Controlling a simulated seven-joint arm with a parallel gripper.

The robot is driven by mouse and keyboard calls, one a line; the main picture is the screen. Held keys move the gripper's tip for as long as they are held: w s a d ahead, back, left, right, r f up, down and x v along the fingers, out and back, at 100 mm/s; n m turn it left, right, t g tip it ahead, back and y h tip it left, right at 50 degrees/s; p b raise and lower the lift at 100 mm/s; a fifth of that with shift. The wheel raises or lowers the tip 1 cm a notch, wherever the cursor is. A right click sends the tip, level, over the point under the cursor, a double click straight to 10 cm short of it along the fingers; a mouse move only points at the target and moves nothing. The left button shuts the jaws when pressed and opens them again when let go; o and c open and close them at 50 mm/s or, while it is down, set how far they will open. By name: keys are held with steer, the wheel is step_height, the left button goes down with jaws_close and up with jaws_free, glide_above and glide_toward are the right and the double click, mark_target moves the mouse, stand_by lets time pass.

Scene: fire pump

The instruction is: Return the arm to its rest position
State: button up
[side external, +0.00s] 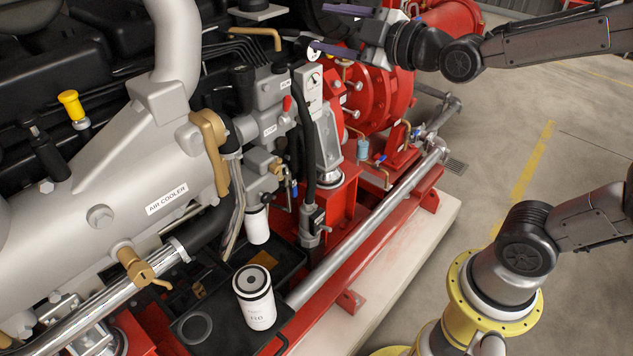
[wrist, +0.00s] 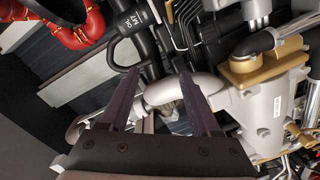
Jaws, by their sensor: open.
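My gripper (side external: 330,28) is at the top of the side external view, above the red part of the fire pump, with its fingers pointing left. Its two dark purple fingers (wrist: 157,100) show in the wrist view, spread apart with nothing between them. Behind the gap, the wrist view shows a grey curved pipe (wrist: 190,90). The fingers look clear of the machine, but the exact distance cannot be told. My arm reaches in from the right edge of the side external view.
The grey air cooler (side external: 130,185) fills the left of the side external view. A white filter canister (side external: 255,305) stands on a black tray at the bottom. A red pump housing (side external: 385,100) sits below my gripper. The concrete floor (side external: 540,130) at the right is open.

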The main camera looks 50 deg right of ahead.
steer(key=s+f+m+g, duration=0.5)
steer(key=s+f, duration=0.2)
steer(key=s, duration=0.4)
steer(key=s+f+m+g, duration=0.6)
steer(key=s+f, duration=0.1)
steer(key=s, duration=0.5)
steer(key=shift+f+m+g, duration=0.2)
steer(key=shift+m+g, duration=0.1)
steer(key=shift+s+d, duration=0.1)
